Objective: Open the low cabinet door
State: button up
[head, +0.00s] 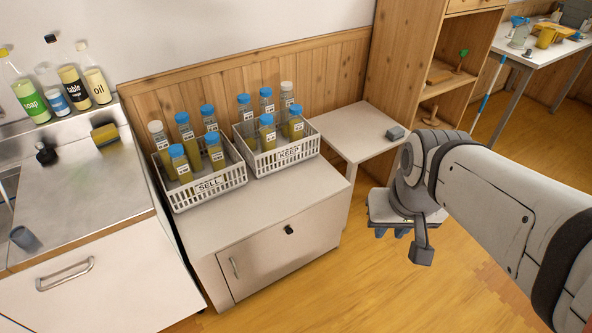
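The low cabinet (205,236) is a cream-white box standing against the wood-panelled wall, left of centre. Its door (285,258) on the front face looks shut, flush with the frame. A small black knob or catch (289,230) sits near the door's top middle. My gripper (392,233) hangs to the right of the cabinet, apart from it, pointing down. Its blue-tipped fingers show only partly under the wrist, so their opening is unclear.
Two white crates of capped jars, SELL (205,195) and KEEP (290,155), stand on the cabinet top. A sink counter (85,200) adjoins on the left. A small white table (350,130) and wooden shelf (400,60) stand right. The floor (330,295) before the cabinet is clear.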

aim_at(250, 265)
jog(key=u, duration=0.95)
jog(key=k, duration=0.75)
jog(key=z, duration=0.25)
jog(key=i, duration=1)
jog(key=z, duration=0.05)
jog(key=k, duration=0.3)
